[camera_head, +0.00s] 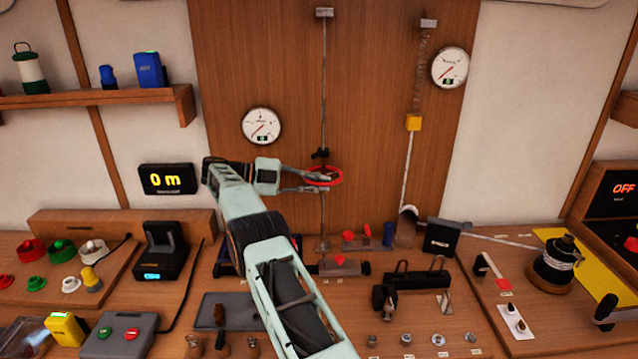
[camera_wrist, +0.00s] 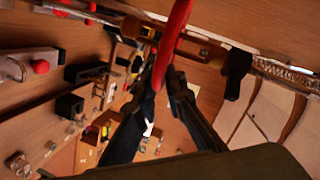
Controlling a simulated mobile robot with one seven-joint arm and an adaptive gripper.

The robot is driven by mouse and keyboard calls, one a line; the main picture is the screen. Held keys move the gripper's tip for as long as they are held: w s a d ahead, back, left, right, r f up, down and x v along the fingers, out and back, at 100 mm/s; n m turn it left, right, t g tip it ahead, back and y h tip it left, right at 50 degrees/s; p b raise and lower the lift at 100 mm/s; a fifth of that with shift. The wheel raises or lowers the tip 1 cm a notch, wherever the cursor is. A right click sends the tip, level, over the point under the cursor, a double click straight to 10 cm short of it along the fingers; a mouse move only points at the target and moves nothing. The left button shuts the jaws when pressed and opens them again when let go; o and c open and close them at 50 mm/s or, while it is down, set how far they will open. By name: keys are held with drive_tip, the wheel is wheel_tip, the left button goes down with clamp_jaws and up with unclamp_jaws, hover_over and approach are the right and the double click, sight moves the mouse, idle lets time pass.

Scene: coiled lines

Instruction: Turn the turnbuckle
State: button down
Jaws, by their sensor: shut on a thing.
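The turnbuckle sits on a thin vertical line on the wooden panel, and its red ring (camera_head: 323,177) stands out around the line. In the wrist view the red ring (camera_wrist: 171,42) is seen edge-on, in front of the turnbuckle's brass-coloured body (camera_wrist: 137,28). My gripper (camera_head: 324,180) reaches in from the left, and its fingers are at the ring. In the wrist view my gripper (camera_wrist: 164,76) has its dark fingers closed on the lower part of the red ring. The fingers and ring hide part of the body.
A round gauge (camera_head: 262,126) is left of the line, and another gauge (camera_head: 450,68) is upper right. The bench below is crowded, with a black-handled clamp (camera_head: 415,280) and a spool (camera_head: 556,262).

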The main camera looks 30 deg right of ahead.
drive_tip(key=shift+w+r, duration=0.1)
drive_tip(key=shift+r, duration=0.05)
drive_tip(key=c, duration=2)
unclamp_jaws()
drive_tip(key=shift+d, duration=0.1)
drive_tip(key=shift+f, duration=0.2)
drive_tip(key=n+t+b, duration=0.1)
drive_tip(key=b, duration=0.1)
drive_tip(key=shift+w+b, duration=0.1)
drive_tip(key=shift+b, duration=0.3)
drive_tip(key=shift+d+t+b, duration=0.15)
drive_tip(key=shift+t+b, duration=0.15)
drive_tip(key=shift+b, duration=0.25)
